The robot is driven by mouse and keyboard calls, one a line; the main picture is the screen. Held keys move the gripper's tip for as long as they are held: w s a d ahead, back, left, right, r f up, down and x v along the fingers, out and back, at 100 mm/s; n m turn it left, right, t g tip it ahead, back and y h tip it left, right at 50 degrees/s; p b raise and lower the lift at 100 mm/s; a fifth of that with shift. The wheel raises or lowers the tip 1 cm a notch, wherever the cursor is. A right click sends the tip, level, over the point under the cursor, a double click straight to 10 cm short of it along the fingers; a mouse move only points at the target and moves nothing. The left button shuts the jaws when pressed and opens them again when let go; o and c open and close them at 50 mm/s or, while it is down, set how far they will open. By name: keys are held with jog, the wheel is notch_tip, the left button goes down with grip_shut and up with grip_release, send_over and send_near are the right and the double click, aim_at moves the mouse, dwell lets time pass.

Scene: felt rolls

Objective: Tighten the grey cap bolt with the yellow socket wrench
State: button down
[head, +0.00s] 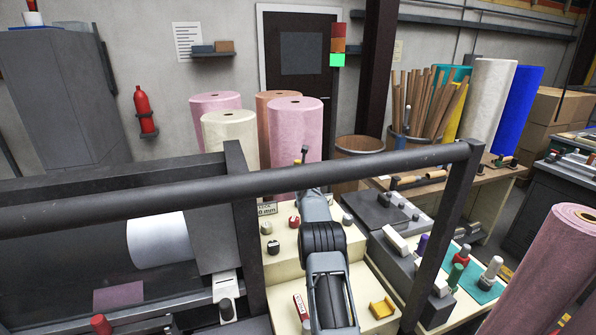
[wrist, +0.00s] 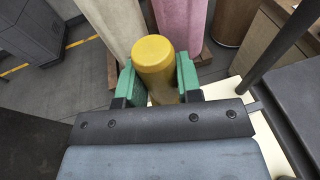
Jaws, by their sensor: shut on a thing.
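In the wrist view, my gripper (wrist: 160,84) has its green fingers closed on both sides of a yellow cylinder, which looks like the yellow socket wrench (wrist: 154,55). Its rounded yellow end faces the camera; its far end is hidden. In the head view, my arm reaches over the cream stepped panel (head: 283,292) and hides most of the gripper. A small grey knob (head: 347,219) on the panel, right of my arm, may be the grey cap bolt, but I cannot tell for sure. It does not show clearly in the wrist view.
A dark rail (head: 150,196) crosses in front of the panel, with a post (head: 447,235) on the right. Red and black knobs (head: 273,247) and a yellow bracket (head: 382,308) sit on the panel. Pink and cream felt rolls (head: 295,135) stand behind. A cluttered bench lies right.

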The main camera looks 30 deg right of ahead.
jog(key=shift+b, duration=0.55)
jog(key=shift+f, duration=0.2)
notch_tip(320, 180, down, 5)
jog(key=b, duration=0.5)
jog(key=shift+s+f+b, duration=0.15)
jog(key=shift+f+b, duration=0.75)
jog(key=shift+b, duration=0.1)
dwell(5.5)
